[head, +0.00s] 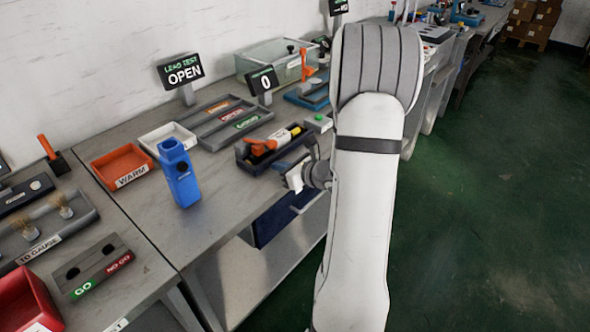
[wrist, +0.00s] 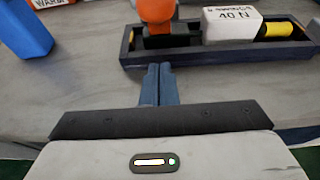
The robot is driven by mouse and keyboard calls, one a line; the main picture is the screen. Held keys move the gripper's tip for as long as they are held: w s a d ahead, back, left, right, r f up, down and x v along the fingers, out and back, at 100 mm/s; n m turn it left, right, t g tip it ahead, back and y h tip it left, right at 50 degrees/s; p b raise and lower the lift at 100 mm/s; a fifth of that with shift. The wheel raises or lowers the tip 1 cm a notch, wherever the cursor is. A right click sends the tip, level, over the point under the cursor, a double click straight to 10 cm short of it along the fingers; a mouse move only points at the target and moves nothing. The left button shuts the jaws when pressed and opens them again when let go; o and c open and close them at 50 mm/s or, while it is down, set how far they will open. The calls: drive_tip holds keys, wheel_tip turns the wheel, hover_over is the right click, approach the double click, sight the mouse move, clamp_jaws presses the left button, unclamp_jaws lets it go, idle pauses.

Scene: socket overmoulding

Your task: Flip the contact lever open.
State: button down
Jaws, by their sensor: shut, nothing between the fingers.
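No part is labelled as the contact lever, so I cannot tell which one it is. An orange upright handle (head: 308,64) stands on a blue fixture (head: 312,97) at the back of the bench. Another orange part (head: 262,146) lies in a dark tray (head: 245,158); its rounded end shows at the top of the wrist view (wrist: 156,10). My gripper (head: 284,165) is just in front of this tray, partly hidden by my arm in the head view. In the wrist view its blue fingers (wrist: 159,70) are shut together and empty, pointing at the tray's near wall.
A white block marked 40 N (wrist: 232,27) and a yellow cylinder (wrist: 277,30) lie in the dark tray. A blue holder (head: 180,175) stands to the left, near the orange WARM bin (head: 122,167). A display (head: 181,72) reads LEAD TEST OPEN. Bare bench lies between holder and tray.

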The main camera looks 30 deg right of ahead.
drive_tip(key=shift+w+a+r+p, duration=0.1)
drive_tip(key=shift+w+r+p, duration=0.15)
drive_tip(key=shift+r, duration=0.7)
drive_tip(key=shift+w+a+r+p, duration=0.1)
drive_tip(key=shift+r+p, duration=0.2)
drive_tip(key=shift+r, duration=0.65)
drive_tip(key=shift+d, duration=0.1)
